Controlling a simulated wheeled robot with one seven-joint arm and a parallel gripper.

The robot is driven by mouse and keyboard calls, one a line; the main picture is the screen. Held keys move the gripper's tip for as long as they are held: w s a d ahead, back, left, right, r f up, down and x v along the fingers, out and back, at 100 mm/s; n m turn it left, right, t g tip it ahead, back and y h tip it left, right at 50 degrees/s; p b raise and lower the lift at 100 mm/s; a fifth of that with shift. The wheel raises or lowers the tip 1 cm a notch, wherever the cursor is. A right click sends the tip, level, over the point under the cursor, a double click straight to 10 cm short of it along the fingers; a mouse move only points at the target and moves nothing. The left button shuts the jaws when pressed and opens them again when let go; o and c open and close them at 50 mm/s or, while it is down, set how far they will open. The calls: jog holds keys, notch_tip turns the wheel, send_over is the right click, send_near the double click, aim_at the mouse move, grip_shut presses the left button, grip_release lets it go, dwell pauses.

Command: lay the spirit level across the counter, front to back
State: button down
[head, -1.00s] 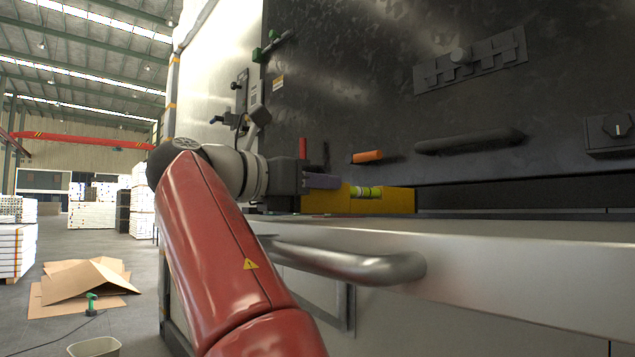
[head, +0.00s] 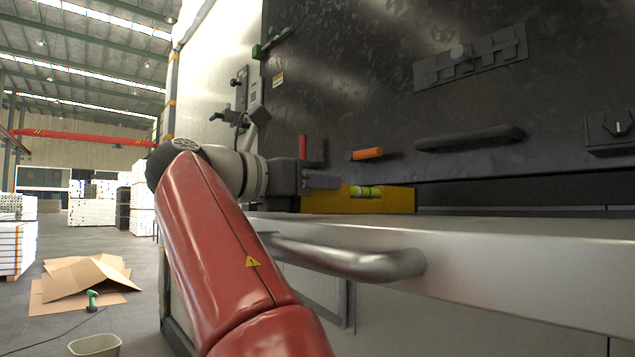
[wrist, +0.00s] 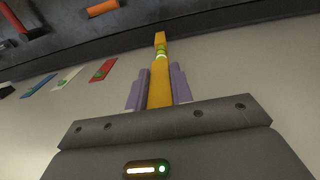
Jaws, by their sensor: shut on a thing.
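The yellow spirit level (head: 400,201) shows beyond my arm in the head view, low over the counter (head: 500,234). Its green vial faces the camera. In the wrist view the level (wrist: 160,88) runs straight out from between the purple fingers of my gripper (wrist: 160,76), and its far end points toward the dark back panel. My gripper (head: 322,181) is shut on the level. I cannot tell whether the level's underside touches the counter. My arm hides part of the counter's left end in the head view.
A metal bar handle (head: 350,260) juts from the counter's front. The dark back panel (head: 400,80) carries an orange grip (head: 367,154), a red grip (head: 303,148) and a long dark handle (head: 470,140). Coloured flat pieces (wrist: 103,70) lie left of the level. The counter's right looks clear.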

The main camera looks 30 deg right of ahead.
jog(key=shift+f, duration=0.35)
jog(key=c, duration=1.1)
grip_release()
jog(key=shift+c, duration=0.2)
jog(key=a, duration=0.7)
jog(key=shift+s+a+p, duration=0.3)
jog(key=shift+a+p, duration=0.05)
jog(key=shift+a, duration=0.05)
